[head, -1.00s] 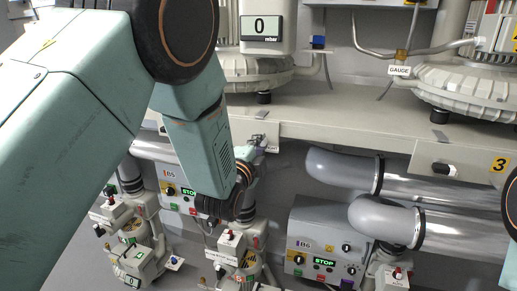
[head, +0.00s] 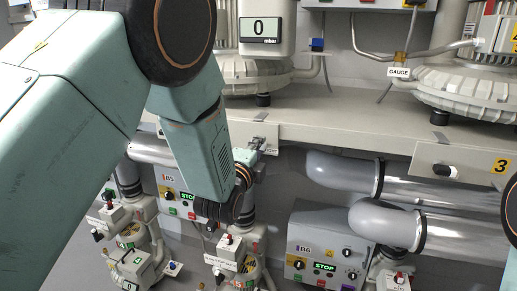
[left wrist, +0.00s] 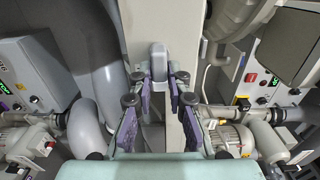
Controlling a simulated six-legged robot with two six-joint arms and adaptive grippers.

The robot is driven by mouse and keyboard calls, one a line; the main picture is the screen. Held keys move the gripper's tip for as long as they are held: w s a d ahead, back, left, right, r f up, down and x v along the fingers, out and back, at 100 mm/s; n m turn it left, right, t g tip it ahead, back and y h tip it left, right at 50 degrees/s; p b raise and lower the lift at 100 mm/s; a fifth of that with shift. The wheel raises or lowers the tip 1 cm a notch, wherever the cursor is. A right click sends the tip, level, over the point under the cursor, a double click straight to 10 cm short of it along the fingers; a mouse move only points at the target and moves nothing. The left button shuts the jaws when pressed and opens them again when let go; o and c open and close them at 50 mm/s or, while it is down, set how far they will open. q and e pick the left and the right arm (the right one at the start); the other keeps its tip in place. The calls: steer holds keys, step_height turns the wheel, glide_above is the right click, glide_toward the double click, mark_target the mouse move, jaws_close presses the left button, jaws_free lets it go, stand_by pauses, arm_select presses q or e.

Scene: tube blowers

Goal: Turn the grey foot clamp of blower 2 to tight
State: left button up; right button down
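The grey foot clamp (left wrist: 158,58) shows in the left wrist view as a rounded grey block on the pale shelf edge. In the head view the clamp area (head: 259,141) is at the shelf's front edge below blower 2 (head: 255,72), partly hidden by my wrist. My left gripper (left wrist: 160,77) is open, its two purple-grey fingers one on each side of the clamp block with small gaps visible. In the head view the left gripper (head: 252,160) is small and mostly hidden behind my forearm. My right gripper is not in view.
The shelf (head: 345,118) runs across above grey pipes (head: 340,170) and control box B6 (head: 325,250). Box B5 (head: 170,190) and small pump units (head: 135,262) stand below left. Blower 3 (head: 470,92) and its black-knobbed clamp (head: 444,170) are at right.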

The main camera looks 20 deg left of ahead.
arm_select(q)
steer(key=o, duration=0.4)
steer(key=shift+w+a, duration=0.1)
steer(key=s, duration=0.7)
steer(key=shift+s, duration=0.3)
